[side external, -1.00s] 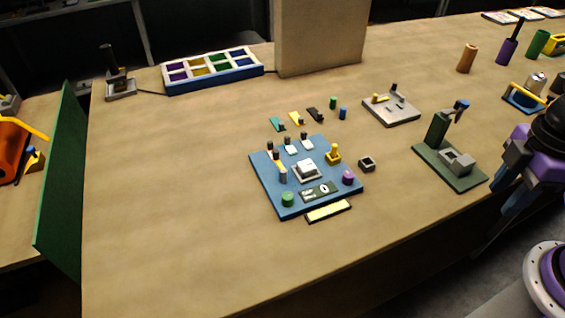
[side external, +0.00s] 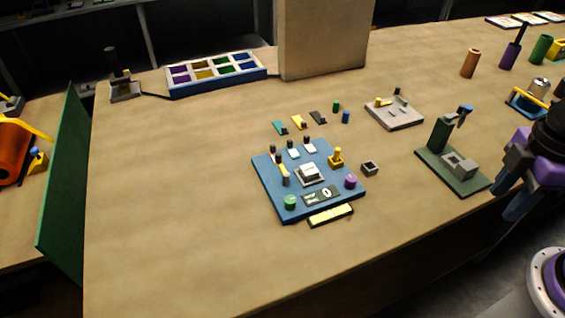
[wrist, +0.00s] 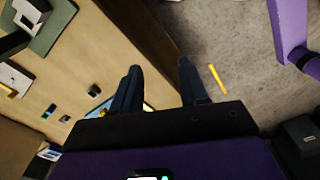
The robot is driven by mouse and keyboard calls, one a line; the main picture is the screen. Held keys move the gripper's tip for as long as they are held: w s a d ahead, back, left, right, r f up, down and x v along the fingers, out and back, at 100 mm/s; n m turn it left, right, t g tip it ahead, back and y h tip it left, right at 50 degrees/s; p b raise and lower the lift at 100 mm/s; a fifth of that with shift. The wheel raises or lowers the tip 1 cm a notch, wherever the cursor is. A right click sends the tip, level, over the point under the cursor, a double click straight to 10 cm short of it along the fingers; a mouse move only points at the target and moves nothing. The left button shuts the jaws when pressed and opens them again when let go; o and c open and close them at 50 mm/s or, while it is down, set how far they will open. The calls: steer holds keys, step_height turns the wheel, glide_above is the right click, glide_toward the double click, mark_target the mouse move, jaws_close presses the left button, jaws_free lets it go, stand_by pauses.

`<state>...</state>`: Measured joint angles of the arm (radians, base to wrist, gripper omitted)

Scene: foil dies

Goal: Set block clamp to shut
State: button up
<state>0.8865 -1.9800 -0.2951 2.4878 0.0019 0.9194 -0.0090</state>
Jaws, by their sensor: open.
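A blue board (side external: 270,184) lies flat near the middle of the table. A white block (side external: 309,173) sits in a pale seat at its centre. Beside it stands a yellow upright handle (side external: 337,157), and dark-topped posts stand at the left; which part is the block clamp, and its state, I cannot tell. My gripper (side external: 518,196) is at the right, off the table's front edge and well away from the board. In the wrist view my gripper (wrist: 158,88) is open, with nothing between its fingers. There the board is mostly hidden behind a finger.
A dark green press stand (side external: 441,136) stands between the board and my gripper. A grey plate with small pegs (side external: 394,116) lies behind it. A small dark square cup (side external: 369,168) sits right of the board. The table's left front is clear.

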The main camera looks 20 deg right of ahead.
steer(key=w+a+r+n, duration=0.1)
steer(key=w+a+r, duration=0.3)
steer(key=w+a, duration=0.65)
steer(key=n, duration=0.4)
glide_above(279, 154)
step_height(279, 154, down, 17)
steer(key=shift+r, duration=0.1)
jaws_close()
